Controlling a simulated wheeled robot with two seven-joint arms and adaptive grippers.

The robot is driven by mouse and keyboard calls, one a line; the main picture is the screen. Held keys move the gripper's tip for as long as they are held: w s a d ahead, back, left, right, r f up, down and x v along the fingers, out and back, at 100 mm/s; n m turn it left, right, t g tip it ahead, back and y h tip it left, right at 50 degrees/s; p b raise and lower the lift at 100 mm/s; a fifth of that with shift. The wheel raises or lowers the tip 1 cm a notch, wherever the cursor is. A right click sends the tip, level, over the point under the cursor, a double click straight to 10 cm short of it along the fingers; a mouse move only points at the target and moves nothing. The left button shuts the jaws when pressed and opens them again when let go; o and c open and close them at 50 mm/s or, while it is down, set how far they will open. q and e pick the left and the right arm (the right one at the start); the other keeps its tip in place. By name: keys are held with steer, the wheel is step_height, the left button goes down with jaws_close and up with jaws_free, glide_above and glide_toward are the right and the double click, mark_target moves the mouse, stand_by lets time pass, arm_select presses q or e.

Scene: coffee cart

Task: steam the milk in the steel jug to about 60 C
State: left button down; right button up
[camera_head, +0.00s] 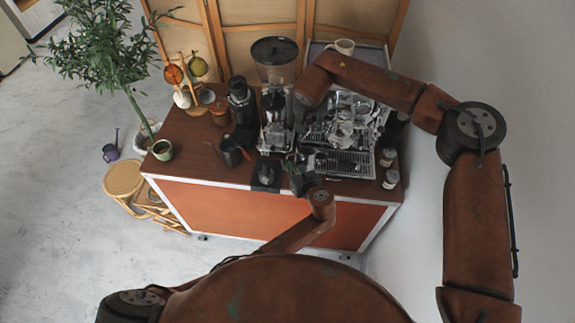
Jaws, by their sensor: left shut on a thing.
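The espresso machine (345,128) is a shiny steel block on the right half of the cart. My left gripper (298,170) reaches up to its front left corner and is shut on what looks like the steel jug (308,154). The jug is small and mostly hidden by the gripper and machine, and the milk in it cannot be seen. I cannot make out the steam wand against the machine. My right arm arches over the back of the machine, and my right gripper (301,106) points down between the grinder and the machine. Its fingers are too dark to read.
The grinder (275,92) stands left of the machine. A dark gooseneck kettle (231,152), a tamper on a black mat (265,174) and a green cup (163,150) stand on the cart. Small jars (390,179) are at the right edge. The left front top is fairly clear.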

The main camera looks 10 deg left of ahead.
mark_target(310, 121)
steer(key=shift+x, duration=3)
steer(key=shift+c, duration=0.7)
jaws_close()
